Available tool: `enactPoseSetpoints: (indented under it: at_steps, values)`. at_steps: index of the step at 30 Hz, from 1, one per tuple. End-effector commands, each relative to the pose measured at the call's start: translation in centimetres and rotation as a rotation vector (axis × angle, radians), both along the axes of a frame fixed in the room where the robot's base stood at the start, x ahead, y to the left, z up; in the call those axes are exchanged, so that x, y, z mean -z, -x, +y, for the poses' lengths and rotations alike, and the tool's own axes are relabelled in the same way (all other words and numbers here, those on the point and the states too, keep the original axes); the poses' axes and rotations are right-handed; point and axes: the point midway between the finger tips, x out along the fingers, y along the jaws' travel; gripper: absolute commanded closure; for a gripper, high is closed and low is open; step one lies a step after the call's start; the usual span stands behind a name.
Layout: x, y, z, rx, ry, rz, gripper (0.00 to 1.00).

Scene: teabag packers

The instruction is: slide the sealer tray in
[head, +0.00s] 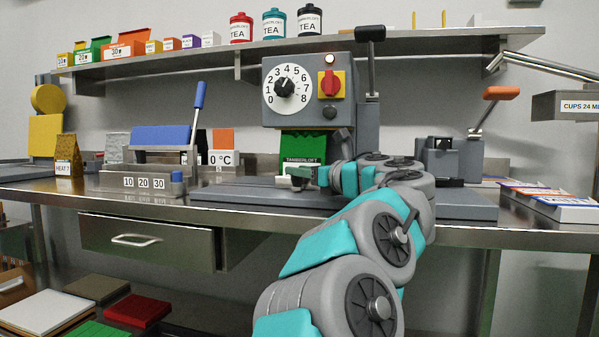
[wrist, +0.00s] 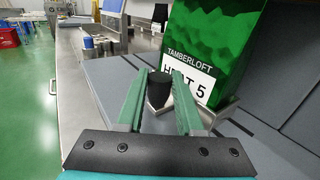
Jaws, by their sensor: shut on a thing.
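The sealer is a grey machine (head: 312,112) with a numbered dial, a red and yellow switch and a pale lamp, standing on the bench. Its metal tray (wrist: 226,112) holds a green pouch (head: 301,143) labelled TAMBERLOFT; in the wrist view the pouch (wrist: 215,40) also reads HEAT 5. The pouch stands upright below the sealer's head. A black knob (wrist: 159,91) is at the tray's near side. My gripper (head: 303,175) is at the front of the tray, and in the wrist view its green fingers (wrist: 158,82) are shut around the knob. My gripper partly hides the tray in the head view.
A grey base plate (head: 240,193) extends around the sealer. A blue-handled device (head: 160,137) stands left, with a drawer (head: 150,242) below. Another grey device (head: 448,155) with an orange lever stands right. Packets (head: 555,203) lie at the far right.

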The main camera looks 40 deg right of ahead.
Motion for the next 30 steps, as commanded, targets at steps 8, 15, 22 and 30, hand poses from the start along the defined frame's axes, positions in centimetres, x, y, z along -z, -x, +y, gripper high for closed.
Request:
enactPoseSetpoints:
  at_steps: [8,15,22,30]
  values:
    - [0.1,0.1,-0.2,0.004,-0.002,0.001,0.52]
    - [0.1,1.1,-0.3,0.006,-0.002,0.001,0.52]
    - [0.0,4.9,-0.5,0.009,-0.001,-0.001,0.52]
    - [0.2,7.8,-0.7,0.009,-0.003,0.001,0.52]
